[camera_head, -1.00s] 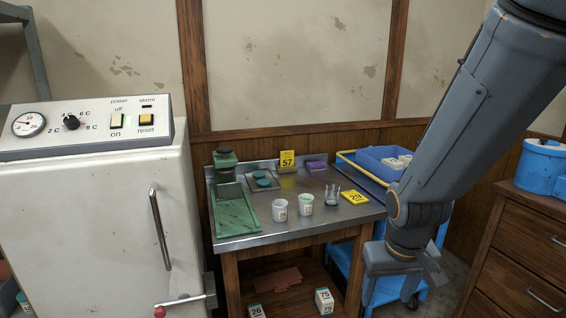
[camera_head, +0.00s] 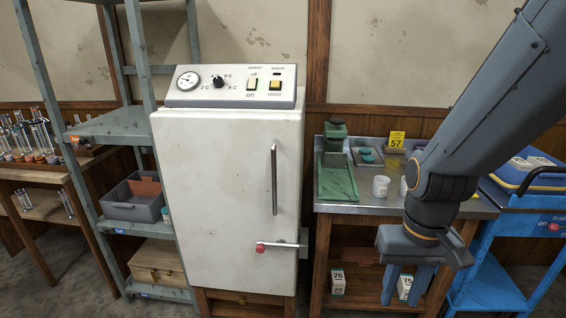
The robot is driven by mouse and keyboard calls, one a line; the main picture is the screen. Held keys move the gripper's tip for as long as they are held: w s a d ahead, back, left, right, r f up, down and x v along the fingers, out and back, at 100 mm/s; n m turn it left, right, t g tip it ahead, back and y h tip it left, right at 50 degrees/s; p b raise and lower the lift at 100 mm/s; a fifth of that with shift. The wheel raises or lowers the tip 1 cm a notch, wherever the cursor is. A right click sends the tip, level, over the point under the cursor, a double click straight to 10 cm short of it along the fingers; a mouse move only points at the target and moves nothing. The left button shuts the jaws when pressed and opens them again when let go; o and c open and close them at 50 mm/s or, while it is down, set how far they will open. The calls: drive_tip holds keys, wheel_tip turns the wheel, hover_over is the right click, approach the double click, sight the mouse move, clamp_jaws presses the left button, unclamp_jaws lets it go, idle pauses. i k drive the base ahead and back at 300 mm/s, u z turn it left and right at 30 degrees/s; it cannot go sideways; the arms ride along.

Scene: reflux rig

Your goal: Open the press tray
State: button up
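A green press-like device (camera_head: 335,131) stands at the back left of the metal-topped table (camera_head: 345,208). A flat green tray (camera_head: 337,184) extends in front of it on the tabletop. I cannot tell from this view whether this is the press tray or how far it is drawn out. My gripper (camera_head: 407,288) hangs at the table's front, right of the green tray and apart from it. Its two fingers point down with a gap between them, and a white box marked 75 (camera_head: 405,281) shows in that gap, farther back on the lower shelf.
A white cabinet (camera_head: 225,200) with a gauge panel and red-tipped latch (camera_head: 262,249) stands left of the table. A grey shelf rack (camera_head: 122,125) is farther left. A white cup (camera_head: 381,187) and yellow 57 marker (camera_head: 397,139) are on the table. A blue cart (camera_head: 500,265) stands right.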

sight(338, 160)
drive_tip(key=u, duration=1.8)
drive_tip(key=i, duration=0.4)
drive_tip(key=z, duration=1.75)
drive_tip(key=i, duration=0.7)
drive_tip(key=z, duration=0.05)
